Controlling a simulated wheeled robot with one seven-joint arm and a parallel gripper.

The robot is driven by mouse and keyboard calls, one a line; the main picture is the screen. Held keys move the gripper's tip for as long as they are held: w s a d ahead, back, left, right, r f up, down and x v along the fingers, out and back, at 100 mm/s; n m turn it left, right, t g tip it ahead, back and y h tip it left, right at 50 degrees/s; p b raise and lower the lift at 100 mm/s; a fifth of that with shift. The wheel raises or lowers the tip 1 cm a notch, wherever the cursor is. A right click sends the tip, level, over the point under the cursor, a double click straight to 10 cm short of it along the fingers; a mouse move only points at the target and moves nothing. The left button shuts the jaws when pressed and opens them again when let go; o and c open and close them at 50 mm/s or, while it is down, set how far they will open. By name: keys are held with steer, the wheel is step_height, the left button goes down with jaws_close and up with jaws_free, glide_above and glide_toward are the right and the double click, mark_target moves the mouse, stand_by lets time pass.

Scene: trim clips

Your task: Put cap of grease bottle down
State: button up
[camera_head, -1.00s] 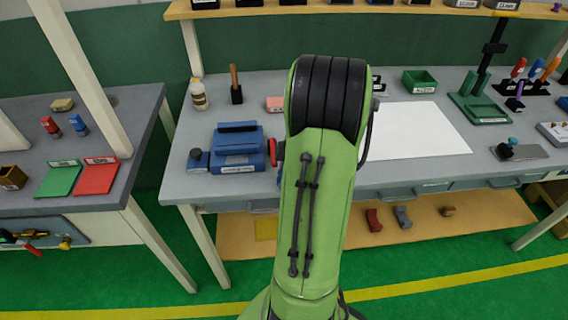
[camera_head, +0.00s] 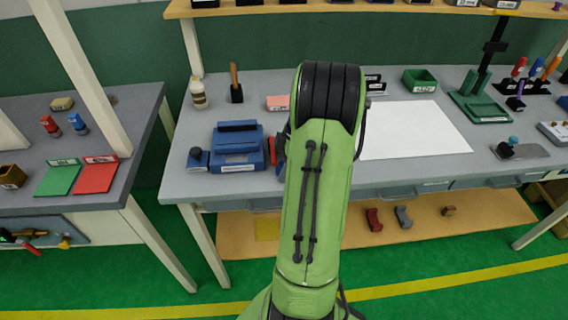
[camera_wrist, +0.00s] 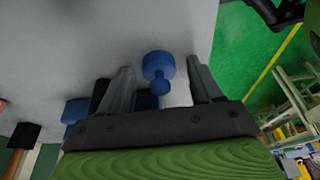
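A small pale bottle (camera_head: 198,94) with a brownish label stands upright at the back left of the middle bench; it looks like the grease bottle. I cannot tell whether its cap is on it. My gripper (camera_wrist: 160,70) shows in the wrist view with its two fingers apart. A round blue knob-like piece (camera_wrist: 158,65) with a narrower stem shows between the fingers, with gaps on both sides. I cannot tell whether this piece is the cap. In the head view my gripper is hidden behind my own arm.
A blue device (camera_head: 238,149) sits at the bench's left, with a knobbed block (camera_head: 197,159) beside it. A white sheet (camera_head: 412,132) lies right of my arm. A green bin (camera_head: 420,79) stands behind it. A wooden-handled tool (camera_head: 235,84) stands near the bottle.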

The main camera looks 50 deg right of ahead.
steer(key=shift+r, duration=0.1)
steer(key=p+v, duration=0.4)
steer(key=v, duration=0.8)
steer(key=w+a+r+m, duration=0.1)
steer(key=w+a+r, duration=0.3)
steer(key=a, duration=0.3)
steer(key=w+a+r+m+h, duration=0.15)
steer(key=a+r, duration=0.25)
steer(key=a, duration=0.9)
steer(key=s+a+m+t, duration=0.3)
steer(key=s+a+m, duration=0.2)
steer(key=s+a, duration=0.6)
steer(key=shift+s+a+m+h, duration=0.3)
steer(key=shift+a+m+h, duration=0.05)
steer(key=shift+a, duration=0.6)
